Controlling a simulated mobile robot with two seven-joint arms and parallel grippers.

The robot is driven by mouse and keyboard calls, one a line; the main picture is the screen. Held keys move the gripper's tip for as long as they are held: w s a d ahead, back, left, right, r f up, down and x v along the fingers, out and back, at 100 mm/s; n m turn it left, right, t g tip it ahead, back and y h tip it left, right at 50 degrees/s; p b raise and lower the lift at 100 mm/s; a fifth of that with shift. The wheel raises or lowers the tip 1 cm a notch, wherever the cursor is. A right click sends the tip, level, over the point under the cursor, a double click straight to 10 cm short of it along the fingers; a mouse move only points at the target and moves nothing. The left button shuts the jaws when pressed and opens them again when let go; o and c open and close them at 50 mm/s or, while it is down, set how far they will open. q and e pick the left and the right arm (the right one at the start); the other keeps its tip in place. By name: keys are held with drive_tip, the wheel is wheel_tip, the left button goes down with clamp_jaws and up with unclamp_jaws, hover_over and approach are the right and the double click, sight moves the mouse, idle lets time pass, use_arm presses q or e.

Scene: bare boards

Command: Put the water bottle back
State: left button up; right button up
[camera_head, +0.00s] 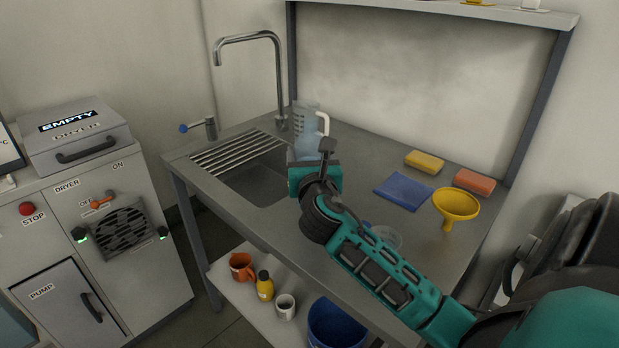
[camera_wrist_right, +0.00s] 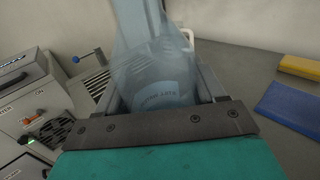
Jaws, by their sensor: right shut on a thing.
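The water bottle (camera_wrist_right: 155,90) is translucent pale blue with printing on its side. In the head view it (camera_head: 308,143) is partly hidden behind my right gripper (camera_head: 315,165). My right gripper (camera_wrist_right: 158,100) is shut on the bottle, which stands upright between its jaws beside the sink. I cannot tell whether the bottle's base touches the counter (camera_head: 400,165). A clear jug with a white handle (camera_head: 323,124) appears just behind the bottle. My left gripper is not in view.
The sink with a slatted drainer (camera_head: 237,152) and tall tap (camera_head: 281,90) is left of the gripper. A blue cloth (camera_head: 403,191), yellow sponge (camera_head: 425,161), orange sponge (camera_head: 474,180) and yellow funnel (camera_head: 456,205) lie right. A lower shelf holds an orange mug (camera_head: 241,266) and blue bucket (camera_head: 335,325).

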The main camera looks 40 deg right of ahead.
wheel_tip(320, 180, down, 4)
drive_tip(key=shift+r+b, duration=0.1)
drive_tip(key=shift+b, duration=0.6)
drive_tip(key=shift+f, duration=0.2)
drive_tip(key=shift+r, duration=0.1)
drive_tip(key=shift+f, duration=0.2)
drive_tip(key=o, duration=1.3)
drive_tip(key=shift+r, duration=0.25)
drive_tip(key=v, duration=1.2)
